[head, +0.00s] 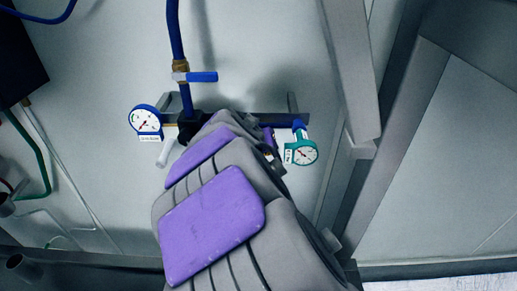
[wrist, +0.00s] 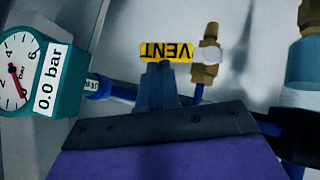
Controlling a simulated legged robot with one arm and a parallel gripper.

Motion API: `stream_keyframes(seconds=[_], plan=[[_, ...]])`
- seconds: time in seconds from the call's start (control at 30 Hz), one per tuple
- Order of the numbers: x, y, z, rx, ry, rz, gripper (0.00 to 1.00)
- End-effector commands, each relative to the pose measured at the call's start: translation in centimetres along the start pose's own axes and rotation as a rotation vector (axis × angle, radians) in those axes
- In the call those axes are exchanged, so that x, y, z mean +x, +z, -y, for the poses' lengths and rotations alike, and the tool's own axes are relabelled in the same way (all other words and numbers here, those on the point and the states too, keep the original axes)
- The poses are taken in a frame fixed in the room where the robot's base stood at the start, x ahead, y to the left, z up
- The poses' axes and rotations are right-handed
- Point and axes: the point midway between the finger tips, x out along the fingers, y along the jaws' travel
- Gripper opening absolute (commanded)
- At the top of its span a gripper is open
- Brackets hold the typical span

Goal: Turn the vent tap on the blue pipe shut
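A blue pipe (head: 175,40) runs down the wall in the head view. It has a brass fitting and a blue lever (head: 202,76) lying crosswise to the pipe. In the wrist view a yellow VENT label (wrist: 166,51) appears upside down, beside a brass fitting (wrist: 207,52) with a pale round face and a thin blue stem. My gripper (wrist: 159,70) points at the label, its narrow fingers close together with no gap visible between them. Nothing is visibly held. In the head view my arm hides the gripper's end.
A blue-rimmed gauge (head: 146,120) is left of my arm, and a teal gauge (head: 302,152) is right of it. The teal gauge reads 0.0 bar in the wrist view (wrist: 20,72). A grey metal frame (head: 395,130) stands at the right. A green hose (head: 40,160) hangs at the left.

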Motion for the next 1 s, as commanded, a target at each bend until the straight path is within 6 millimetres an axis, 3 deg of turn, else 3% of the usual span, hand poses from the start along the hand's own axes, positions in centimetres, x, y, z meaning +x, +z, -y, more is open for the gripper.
stream_keyframes(seconds=[1.0], plan=[[0.27,0.35,0.23,-0.001,0.002,0.000,0.00]])
